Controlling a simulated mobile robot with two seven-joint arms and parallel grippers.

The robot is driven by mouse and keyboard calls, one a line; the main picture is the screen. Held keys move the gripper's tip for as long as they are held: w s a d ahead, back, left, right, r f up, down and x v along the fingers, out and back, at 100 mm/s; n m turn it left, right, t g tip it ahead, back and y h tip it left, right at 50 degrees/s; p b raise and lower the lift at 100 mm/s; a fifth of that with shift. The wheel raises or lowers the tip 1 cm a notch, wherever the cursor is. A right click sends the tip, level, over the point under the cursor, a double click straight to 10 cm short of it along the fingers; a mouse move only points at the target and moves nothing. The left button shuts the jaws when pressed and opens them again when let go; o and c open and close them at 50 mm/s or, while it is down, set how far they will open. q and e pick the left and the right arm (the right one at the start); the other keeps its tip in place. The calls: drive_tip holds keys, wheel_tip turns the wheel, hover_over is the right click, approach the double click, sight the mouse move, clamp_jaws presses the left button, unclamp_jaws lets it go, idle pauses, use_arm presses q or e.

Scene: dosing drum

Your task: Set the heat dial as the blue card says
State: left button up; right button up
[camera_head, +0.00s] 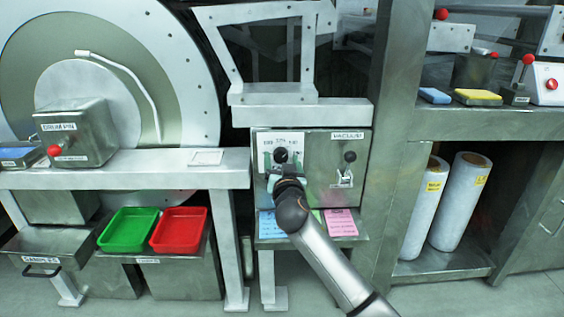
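A steel control box has a white dial plate (294,143) on its left half, with small print I cannot read. A dark round dial knob (281,155) sits on this plate. My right gripper (284,172) is just below the knob, in front of the plate; its fingers are small and partly hidden by my wrist, so I cannot tell whether they touch the knob or are open. The blue card (271,223) lies on the shelf below the box, partly covered by my arm; its writing is too small to read. My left gripper is not in view.
A second knob (350,157) sits under the VACUUM label on the right. A pink card (341,222) lies on the shelf right of my arm. Green (128,229) and red (179,229) trays stand at left. A large drum and white rolls flank the box.

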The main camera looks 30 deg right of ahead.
clamp_jaws()
idle(0.4)
